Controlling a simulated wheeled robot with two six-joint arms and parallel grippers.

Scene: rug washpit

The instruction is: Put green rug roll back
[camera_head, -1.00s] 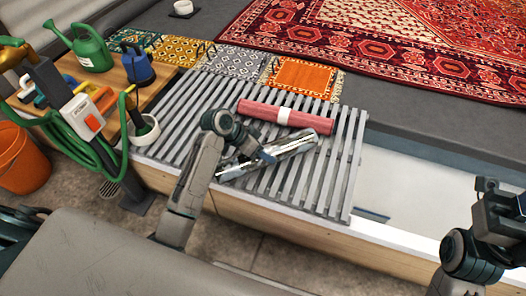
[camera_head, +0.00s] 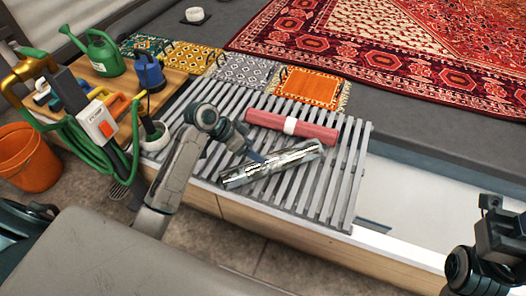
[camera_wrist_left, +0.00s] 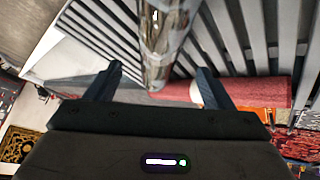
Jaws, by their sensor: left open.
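No green rug roll shows clearly in either view. A red roll with a white band (camera_head: 290,126) lies on the slatted grey rack (camera_head: 345,185). A shiny silver roll (camera_head: 285,163) lies in front of it, slanted across the slats. It also shows in the left wrist view (camera_wrist_left: 162,40), with the red roll (camera_wrist_left: 262,92) beyond. My left gripper (camera_head: 256,156) is over the silver roll's rear edge. Its fingers (camera_wrist_left: 160,72) are apart, with the silver roll's end showing between them. I cannot tell whether they touch it. My right gripper (camera_head: 492,208) is at the right edge, its fingertips unclear.
A wooden bench (camera_head: 110,92) at left holds a green watering can (camera_head: 103,55), a blue item (camera_head: 149,74) and tools with a green hose. An orange bucket (camera_head: 27,158) stands on the floor. Small rugs and a large red rug (camera_head: 400,60) lie behind the rack.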

